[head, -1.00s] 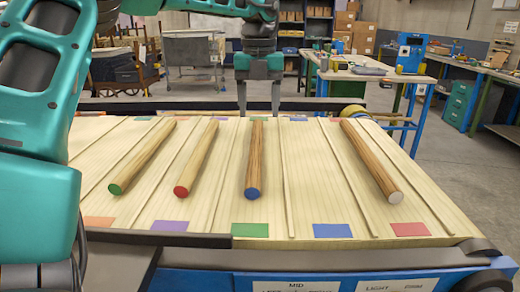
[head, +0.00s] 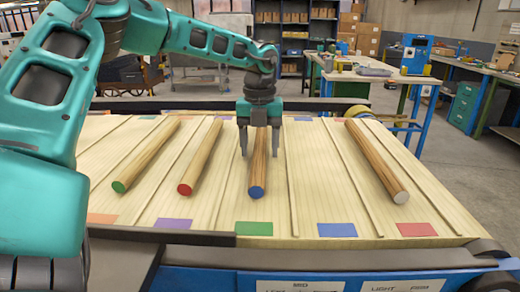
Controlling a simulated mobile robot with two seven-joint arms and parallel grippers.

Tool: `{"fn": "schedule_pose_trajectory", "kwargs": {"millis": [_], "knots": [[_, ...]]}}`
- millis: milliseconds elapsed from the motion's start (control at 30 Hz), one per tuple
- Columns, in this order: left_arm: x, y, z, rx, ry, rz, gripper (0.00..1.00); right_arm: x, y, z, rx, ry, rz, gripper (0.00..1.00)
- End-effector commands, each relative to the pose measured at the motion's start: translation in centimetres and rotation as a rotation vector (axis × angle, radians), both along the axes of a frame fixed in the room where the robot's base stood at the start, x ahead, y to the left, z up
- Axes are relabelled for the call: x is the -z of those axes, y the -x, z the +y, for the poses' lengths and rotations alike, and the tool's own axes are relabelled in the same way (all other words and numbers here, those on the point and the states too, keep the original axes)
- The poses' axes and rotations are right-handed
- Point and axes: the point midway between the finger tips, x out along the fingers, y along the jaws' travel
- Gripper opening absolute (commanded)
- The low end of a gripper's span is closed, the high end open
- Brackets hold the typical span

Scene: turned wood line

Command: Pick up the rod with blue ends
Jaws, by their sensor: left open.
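The rod with blue ends (head: 258,172) lies on the slatted wooden bed, its blue near end facing me. Its far part is hidden behind my left gripper (head: 259,152). The left gripper is open and points down, with one finger on each side of the rod. I cannot tell how far the fingertips are above the bed. My right gripper is not in view.
A green-ended rod (head: 147,156) and a red-ended rod (head: 201,157) lie to the left. A white-ended rod (head: 377,162) lies to the right. Thin raised strips divide the wooden bed (head: 315,180) into lanes; coloured patches mark its near edge.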

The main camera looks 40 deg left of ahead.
Motion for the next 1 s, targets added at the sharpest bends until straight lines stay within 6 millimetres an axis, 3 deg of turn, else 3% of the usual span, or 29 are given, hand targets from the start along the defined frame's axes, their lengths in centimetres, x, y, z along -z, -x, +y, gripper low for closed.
{"fn": "schedule_pose_trajectory", "kwargs": {"millis": [67,667,1000], "knots": [[-0.02,0.0,0.01,0.0,0.0,0.0,0.57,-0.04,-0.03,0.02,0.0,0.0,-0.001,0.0],[-0.05,-0.01,0.02,0.0,0.0,0.0,0.0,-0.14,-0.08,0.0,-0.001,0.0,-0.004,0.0],[-0.33,-0.06,0.01,0.0,-0.001,-0.002,0.0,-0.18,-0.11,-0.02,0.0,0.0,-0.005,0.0]]}}
